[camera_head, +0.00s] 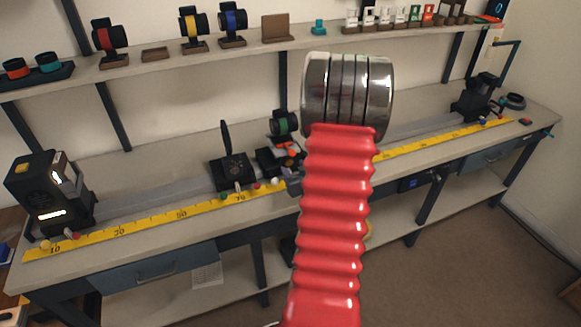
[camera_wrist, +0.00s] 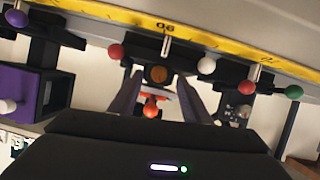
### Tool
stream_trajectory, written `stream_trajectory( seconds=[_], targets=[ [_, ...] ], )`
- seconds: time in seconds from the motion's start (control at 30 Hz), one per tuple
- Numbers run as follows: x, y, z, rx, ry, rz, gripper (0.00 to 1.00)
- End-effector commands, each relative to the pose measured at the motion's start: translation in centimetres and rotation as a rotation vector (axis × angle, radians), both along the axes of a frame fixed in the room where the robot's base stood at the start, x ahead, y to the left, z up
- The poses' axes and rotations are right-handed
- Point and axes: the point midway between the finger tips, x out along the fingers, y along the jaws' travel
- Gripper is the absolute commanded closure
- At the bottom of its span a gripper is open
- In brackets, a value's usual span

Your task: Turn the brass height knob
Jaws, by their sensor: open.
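In the wrist view the brass knob (camera_wrist: 158,74) shows as a round brownish disc on a dark mount below the yellow ruler. My gripper (camera_wrist: 158,82) is open, with one dark finger on each side of the knob. The fingertips reach about level with it; I cannot tell whether they touch it. A small orange-red part (camera_wrist: 151,108) shows between the fingers, below the knob. In the head view my red arm covers much of this spot, and only part of my gripper (camera_head: 293,182) shows at its left edge. I cannot make out the knob there.
The yellow ruler (camera_head: 130,232) runs along the bench front. Red (camera_wrist: 116,51), white (camera_wrist: 206,66) and green (camera_wrist: 293,92) balls sit near the knob. A dark holder with a green ring (camera_head: 284,123) stands behind. A purple block (camera_wrist: 25,92) is at left in the wrist view.

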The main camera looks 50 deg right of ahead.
Motion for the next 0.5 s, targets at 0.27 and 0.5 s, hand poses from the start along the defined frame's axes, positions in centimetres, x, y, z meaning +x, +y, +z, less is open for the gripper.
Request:
stream_trajectory(
  seconds=[0.27, 0.5],
  targets=[
    [2.3, -1.5, -1.2, 0.0, 0.0, 0.001, 0.57],
    [2.7, -1.8, -1.3, 0.0, 0.0, 0.0, 0.57]
  ],
)
